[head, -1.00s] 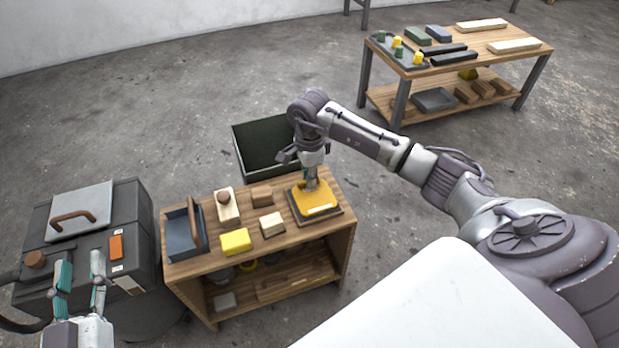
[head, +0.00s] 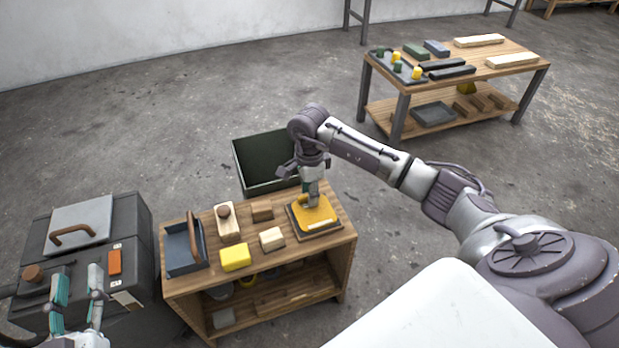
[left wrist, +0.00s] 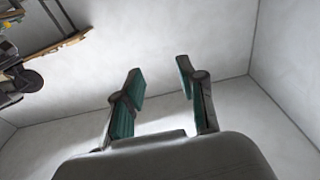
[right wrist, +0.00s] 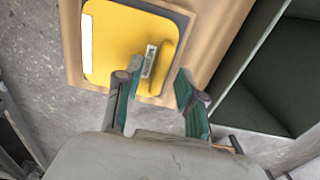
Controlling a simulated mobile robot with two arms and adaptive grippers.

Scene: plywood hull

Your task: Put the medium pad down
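The medium pad is a yellow pad (head: 317,218) with a raised handle. My right gripper (head: 311,203) is just above the pad. In the right wrist view its fingers (right wrist: 161,84) are apart, with a gap visible beside the handle. My left gripper (head: 76,292) is open and empty near the dark case; its fingers also show in the left wrist view (left wrist: 161,80).
The wooden bench (head: 255,301) also holds a blue-grey tray (head: 176,252), a yellow block (head: 235,257) and several wooden blocks. A dark open bin (head: 240,165) stands behind it. A dark case (head: 133,235) is at left. A second table (head: 480,75) stands far right.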

